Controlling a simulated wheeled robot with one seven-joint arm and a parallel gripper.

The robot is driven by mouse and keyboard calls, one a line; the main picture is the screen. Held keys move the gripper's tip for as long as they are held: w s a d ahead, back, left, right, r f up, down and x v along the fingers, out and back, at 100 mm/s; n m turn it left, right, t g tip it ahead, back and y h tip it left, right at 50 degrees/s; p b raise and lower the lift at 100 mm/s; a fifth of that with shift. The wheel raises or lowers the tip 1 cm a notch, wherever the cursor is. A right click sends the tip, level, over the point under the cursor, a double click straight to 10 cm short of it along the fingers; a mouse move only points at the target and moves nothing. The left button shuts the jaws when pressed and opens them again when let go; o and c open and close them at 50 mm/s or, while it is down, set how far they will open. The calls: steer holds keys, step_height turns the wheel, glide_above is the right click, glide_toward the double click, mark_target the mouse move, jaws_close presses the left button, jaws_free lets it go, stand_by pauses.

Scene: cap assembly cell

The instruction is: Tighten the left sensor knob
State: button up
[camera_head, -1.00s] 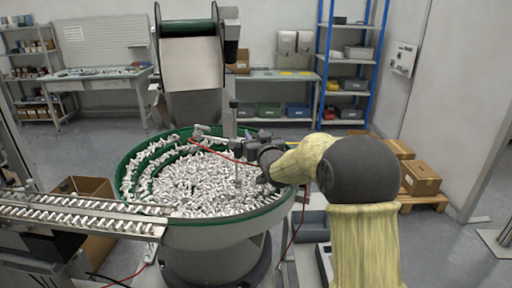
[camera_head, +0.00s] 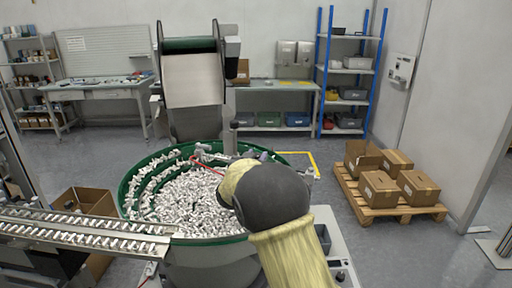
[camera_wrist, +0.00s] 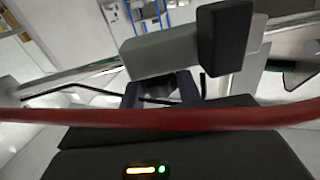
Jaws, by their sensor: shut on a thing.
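In the wrist view, the dark body of my gripper (camera_wrist: 160,92) fills the lower part, and its fingers reach up to a grey sensor mount (camera_wrist: 160,50) with a black block at its right end. The fingers are shut on what looks like the left sensor knob, which is mostly hidden between them. A red cable (camera_wrist: 160,119) crosses in front of the gripper. Which way the knob is turned cannot be seen.
The bowl is full of small white caps (camera_head: 185,205). A rail conveyor (camera_head: 85,225) runs from its left side. A hopper (camera_head: 193,80) stands behind it. A pallet (camera_head: 385,210) with cartons is at the right, with clear floor around it.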

steer(key=shift+r+m+g+h+p, duration=0.1)
steer(key=shift+m+g+h+p, duration=0.95)
steer(key=shift+h+p, duration=0.85)
steer(key=shift+m, duration=0.25)
steer(key=o, duration=0.9)
steer(key=shift+o, duration=0.2)
steer(key=shift+a, duration=0.1)
steer(key=b+v, duration=0.3)
steer(key=v, duration=1.4)
steer(key=shift+s+b, duration=0.15)
steer(key=shift+b, duration=0.25)
